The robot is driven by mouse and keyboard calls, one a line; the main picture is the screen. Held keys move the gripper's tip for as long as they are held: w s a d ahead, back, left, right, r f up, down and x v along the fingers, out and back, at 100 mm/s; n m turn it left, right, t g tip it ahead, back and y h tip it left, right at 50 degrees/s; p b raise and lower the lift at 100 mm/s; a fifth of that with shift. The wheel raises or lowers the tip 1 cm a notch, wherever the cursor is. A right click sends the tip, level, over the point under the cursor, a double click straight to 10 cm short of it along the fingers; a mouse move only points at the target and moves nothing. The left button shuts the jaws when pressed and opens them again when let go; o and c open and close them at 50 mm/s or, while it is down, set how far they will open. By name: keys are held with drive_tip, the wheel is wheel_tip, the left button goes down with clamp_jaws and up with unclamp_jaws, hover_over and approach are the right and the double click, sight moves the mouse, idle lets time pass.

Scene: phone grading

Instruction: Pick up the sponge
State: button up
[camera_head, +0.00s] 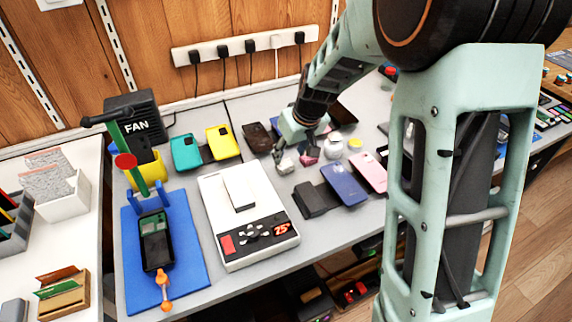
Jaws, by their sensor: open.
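My gripper (293,152) is low over the back middle of the grey table, fingers pointing down and open. A small pink piece (309,157) lies by its right finger, partly hidden by it. A small pale grey lump (286,165) lies just below the fingertips. I cannot tell which of these is the sponge, or whether the fingers touch either.
A white device (212,205) with a red display stands left of my gripper. A blue phone (344,184) and a pink phone (369,172) stand to the right. White jars (333,147) are close by. A blue mat (191,269) lies left.

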sight(285, 164)
drive_tip(key=shift+b+x, duration=0.4)
drive_tip(key=shift+x, duration=3.6)
drive_tip(key=shift+w+d+r, duration=0.1)
drive_tip(key=shift+w+d, duration=0.05)
drive_tip(key=shift+w, duration=0.05)
drive_tip(key=shift+c, duration=0.3)
drive_tip(key=c, duration=0.5)
